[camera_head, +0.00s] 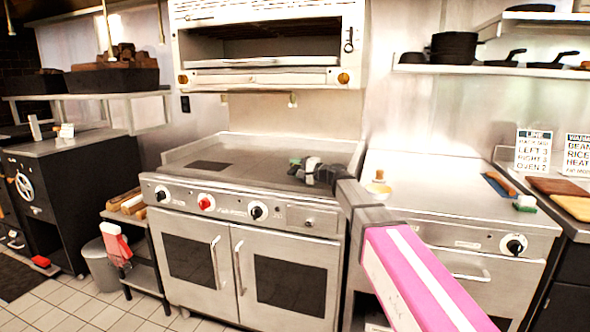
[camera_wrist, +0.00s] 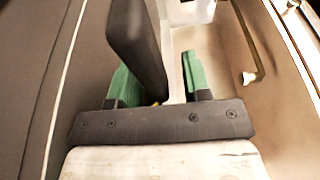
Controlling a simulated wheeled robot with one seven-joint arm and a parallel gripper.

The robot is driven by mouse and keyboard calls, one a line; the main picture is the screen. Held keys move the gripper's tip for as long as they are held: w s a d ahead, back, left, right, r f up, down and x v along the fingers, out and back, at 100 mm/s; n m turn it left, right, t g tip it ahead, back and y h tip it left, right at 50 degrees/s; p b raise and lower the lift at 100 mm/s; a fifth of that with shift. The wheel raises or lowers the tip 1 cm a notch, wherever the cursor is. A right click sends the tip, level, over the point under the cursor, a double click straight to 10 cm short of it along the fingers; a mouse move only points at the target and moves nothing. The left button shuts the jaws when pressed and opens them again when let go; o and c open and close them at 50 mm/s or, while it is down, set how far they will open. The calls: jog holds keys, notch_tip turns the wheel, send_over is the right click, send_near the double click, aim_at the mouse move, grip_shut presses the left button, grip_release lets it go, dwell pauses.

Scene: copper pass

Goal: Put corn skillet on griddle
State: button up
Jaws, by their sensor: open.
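The griddle (camera_head: 232,152) is the wide flat steel top of the range in the middle of the head view. My gripper (camera_head: 308,168) is over its right rear part, its green fingers small and partly blurred there. In the wrist view my gripper (camera_wrist: 158,82) is open, with a green finger on each side. A long dark bar (camera_wrist: 137,40) with a rounded end extends between the fingers. It may be a pan handle, but I cannot tell whether it belongs to the corn skillet. No corn shows clearly in either view.
Black pans (camera_head: 553,61) sit on the upper right shelf (camera_head: 470,70). A broiler (camera_head: 265,50) hangs above the griddle. The griddle's left and middle are clear.

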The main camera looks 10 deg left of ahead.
jog(key=v, duration=1.1)
jog(key=shift+s+d+r, duration=0.1)
jog(key=shift+d, duration=0.15)
jog(key=shift+a, duration=0.1)
dwell(0.7)
